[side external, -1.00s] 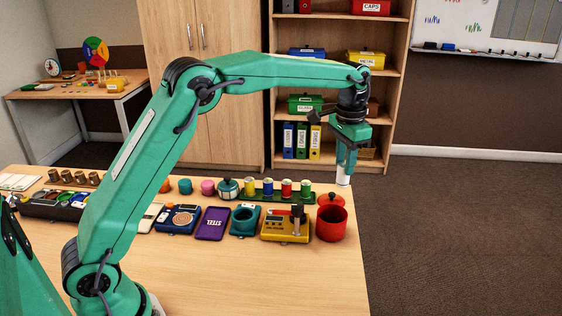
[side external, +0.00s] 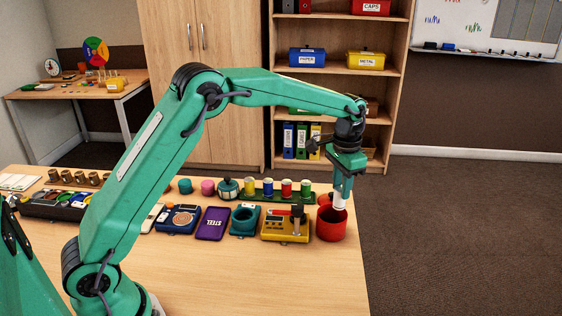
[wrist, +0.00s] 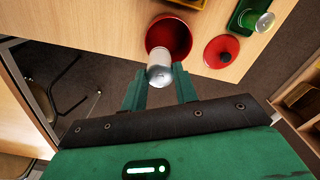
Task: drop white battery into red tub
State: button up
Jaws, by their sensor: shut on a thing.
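The white battery (side external: 339,202) is upright in my gripper (side external: 341,190), its lower end at the mouth of the red tub (side external: 331,226). My gripper is shut on the battery. In the wrist view the battery (wrist: 159,72) sits between my fingertips (wrist: 160,82) and overlaps the near part of the red tub's opening (wrist: 177,30). The tub is open, and its dark red inside shows beyond the battery. I cannot tell exactly how far the battery reaches below the rim.
The red lid (wrist: 222,51) lies beside the tub. A yellow device (side external: 285,227) stands close to the tub's left. A green rack (side external: 276,196) with coloured cylinders is behind it. The table edge is just right of the tub.

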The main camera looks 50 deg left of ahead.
aim_at(340, 201)
jog(key=shift+f, duration=2.65)
jog(key=o, duration=1.1)
jog(key=shift+r, duration=3.95)
